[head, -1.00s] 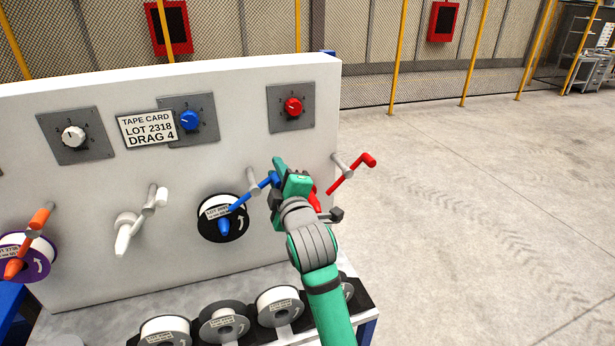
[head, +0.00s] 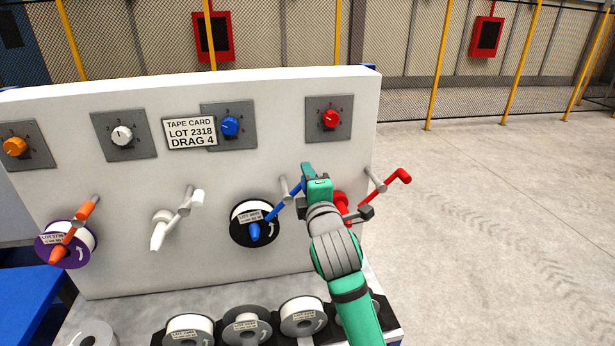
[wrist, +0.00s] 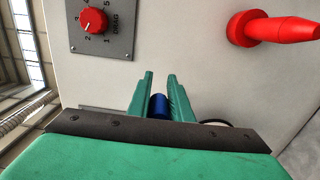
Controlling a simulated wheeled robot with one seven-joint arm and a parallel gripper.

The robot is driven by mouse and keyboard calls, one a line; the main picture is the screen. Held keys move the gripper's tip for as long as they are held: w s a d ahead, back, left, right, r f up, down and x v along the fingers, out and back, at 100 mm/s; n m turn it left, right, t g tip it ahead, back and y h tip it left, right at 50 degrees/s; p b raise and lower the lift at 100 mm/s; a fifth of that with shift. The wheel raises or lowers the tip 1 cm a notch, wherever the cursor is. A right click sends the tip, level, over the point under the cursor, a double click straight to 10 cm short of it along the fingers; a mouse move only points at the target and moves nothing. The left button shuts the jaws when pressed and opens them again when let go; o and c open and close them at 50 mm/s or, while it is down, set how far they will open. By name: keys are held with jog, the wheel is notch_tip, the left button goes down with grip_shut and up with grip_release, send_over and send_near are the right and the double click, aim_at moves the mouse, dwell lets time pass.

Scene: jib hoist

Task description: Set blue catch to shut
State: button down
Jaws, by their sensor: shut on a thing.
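The blue catch (head: 285,204) is a blue lever on a grey pivot post on the white panel, above and right of the black spool with the blue cone. It slants up and right to its handle end. My gripper (head: 308,172) is at that end and partly hides it. In the wrist view, the green fingers (wrist: 160,92) are closed around a blue cylinder (wrist: 158,106), the catch's handle. The blue dial (head: 230,126) sits above, partly covered by the tape card (head: 190,133).
The red catch (head: 390,182) and red cone (head: 341,203) are close to the right of my gripper. White (head: 183,209) and orange (head: 82,221) catches stand left. Several spools (head: 303,316) lie on the ledge below. Floor right of the panel is clear.

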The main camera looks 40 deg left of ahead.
jog(key=shift+s+a+g, duration=0.3)
jog(key=shift+s+a, duration=0.2)
jog(key=shift+s, duration=0.05)
jog(key=c, duration=1.6)
grip_release()
jog(key=shift+w, duration=0.1)
jog(key=shift+d, duration=0.1)
jog(key=v, duration=1.1)
jog(key=shift+f, duration=0.2)
